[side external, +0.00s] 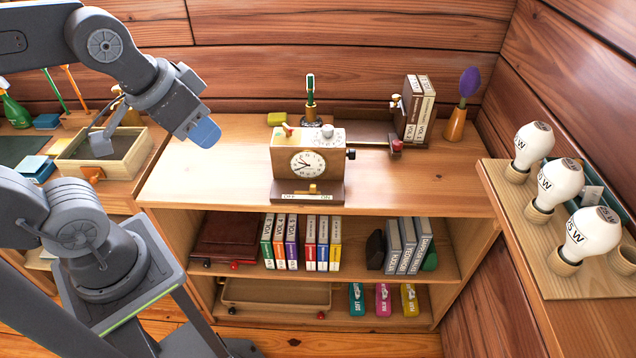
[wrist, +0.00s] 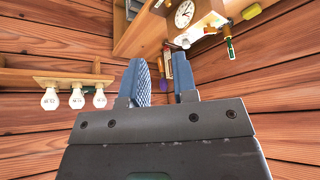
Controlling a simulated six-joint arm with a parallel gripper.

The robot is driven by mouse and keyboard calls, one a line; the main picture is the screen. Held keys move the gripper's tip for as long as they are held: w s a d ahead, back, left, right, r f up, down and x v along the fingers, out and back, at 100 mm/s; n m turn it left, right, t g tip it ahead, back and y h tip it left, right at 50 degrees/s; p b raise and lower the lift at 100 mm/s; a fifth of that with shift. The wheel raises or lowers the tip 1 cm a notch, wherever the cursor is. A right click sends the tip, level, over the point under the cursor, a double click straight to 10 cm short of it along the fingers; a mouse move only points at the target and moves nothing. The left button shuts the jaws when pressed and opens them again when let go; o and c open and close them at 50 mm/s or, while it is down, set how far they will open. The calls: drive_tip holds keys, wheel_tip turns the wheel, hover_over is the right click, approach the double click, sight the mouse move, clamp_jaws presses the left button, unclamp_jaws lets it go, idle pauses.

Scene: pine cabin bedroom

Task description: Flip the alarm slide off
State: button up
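The alarm clock (side external: 283,160) is a brown box with a white dial, standing on the cabinet top. It also shows upside down in the wrist view (wrist: 203,10). Its base front carries the words OFF on the left and ON on the right. The small brass alarm slide (side external: 312,188) sits between the words; which side it is set to is too small to tell. My gripper (side external: 207,133) hangs above the cabinet's left end, left of the clock and apart from it. In the wrist view its two blue fingers (wrist: 163,80) stand apart with nothing held between them.
A green-handled brush (side external: 310,90) stands behind the clock. Books (side external: 420,108) and a purple-topped vase (side external: 455,124) stand to the right. A wooden tray (side external: 130,172) lies at left. Bulbs (side external: 560,185) stand on a right shelf. The cabinet top left of the clock is clear.

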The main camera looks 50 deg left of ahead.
drive_tip(key=w, duration=0.3)
drive_tip(key=w+r+m+g, duration=0.1)
drive_tip(key=w, duration=0.1)
drive_tip(key=w+r+m+g, duration=0.1)
drive_tip(key=w, duration=0.2)
drive_tip(key=shift+w+d+r, duration=0.1)
drive_tip(key=shift+w+d, duration=0.2)
drive_tip(key=shift+d, duration=0.05)
clamp_jaws()
drive_tip(key=w+d+f+m+g+y, duration=0.15)
drive_tip(key=w+f, duration=0.25)
drive_tip(key=w, duration=0.4)
drive_tip(key=w+d+f+m+g, duration=0.2)
drive_tip(key=w+f+m+g, duration=0.15)
drive_tip(key=w, duration=0.45)
drive_tip(key=w+d+f+m+g+y, duration=0.1)
drive_tip(key=w+f, duration=0.4)
drive_tip(key=f, duration=0.6)
drive_tip(key=shift+w+d+f+m+g, duration=0.15)
drive_tip(key=shift+d+f+m+g, duration=0.25)
drive_tip(key=shift+d, duration=0.35)
drive_tip(key=shift+y, duration=0.25)
